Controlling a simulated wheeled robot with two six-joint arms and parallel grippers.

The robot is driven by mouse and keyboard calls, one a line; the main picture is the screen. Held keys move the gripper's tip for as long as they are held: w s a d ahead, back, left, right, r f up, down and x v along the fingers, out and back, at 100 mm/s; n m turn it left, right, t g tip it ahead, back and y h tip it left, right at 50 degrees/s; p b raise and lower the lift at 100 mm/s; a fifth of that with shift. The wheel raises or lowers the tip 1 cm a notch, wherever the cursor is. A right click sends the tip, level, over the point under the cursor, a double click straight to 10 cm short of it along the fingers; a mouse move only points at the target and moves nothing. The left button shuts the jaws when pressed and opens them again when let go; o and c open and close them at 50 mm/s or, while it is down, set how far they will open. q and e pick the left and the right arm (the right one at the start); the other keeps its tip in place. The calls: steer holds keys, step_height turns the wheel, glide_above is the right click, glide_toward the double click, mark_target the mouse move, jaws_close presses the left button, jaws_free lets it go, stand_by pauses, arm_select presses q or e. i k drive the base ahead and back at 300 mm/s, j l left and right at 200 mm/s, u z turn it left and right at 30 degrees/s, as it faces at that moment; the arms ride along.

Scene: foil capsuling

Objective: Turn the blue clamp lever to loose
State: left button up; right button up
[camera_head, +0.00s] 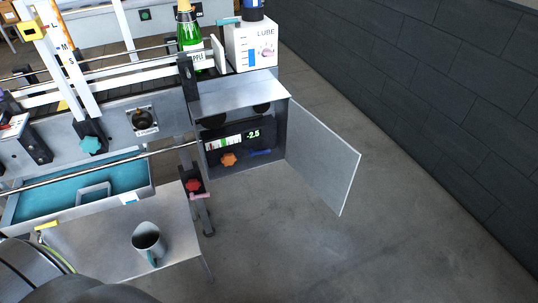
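A small blue bar (261,153), which may be the blue clamp lever, lies low inside the open cabinet (245,168), right of an orange knob (228,159). It is too small to tell its setting. A teal star-shaped knob (91,145) sits on the machine's front at the left, and a teal handle (228,21) shows on top of the white LUBE box (252,52). I cannot tell for certain which of these is the clamp lever. Neither of my grippers is in view.
The cabinet door (322,155) stands open to the right. A lit display (253,134) reads about -2.5. A green bottle (190,45) stands on the conveyor. A red knob (193,185), a teal-lined drawer (50,200) and a grey mug (148,241) are nearer. Floor at right is clear.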

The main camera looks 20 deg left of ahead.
mark_target(251, 152)
steer(key=i+l+u, duration=0.1)
steer(key=u, duration=0.35)
steer(key=i+l+u, duration=0.15)
steer(key=u, duration=0.3)
steer(key=i+l+u, duration=0.15)
steer(key=u, duration=0.35)
steer(key=l+u, duration=0.25)
steer(key=u, duration=0.2)
steer(key=i+l+u, duration=0.1)
steer(key=l+u, duration=0.25)
steer(key=l, duration=0.95)
steer(key=l+u, duration=0.35)
steer(key=l, duration=0.9)
steer(key=k+l, duration=0.15)
steer(key=k, duration=0.25)
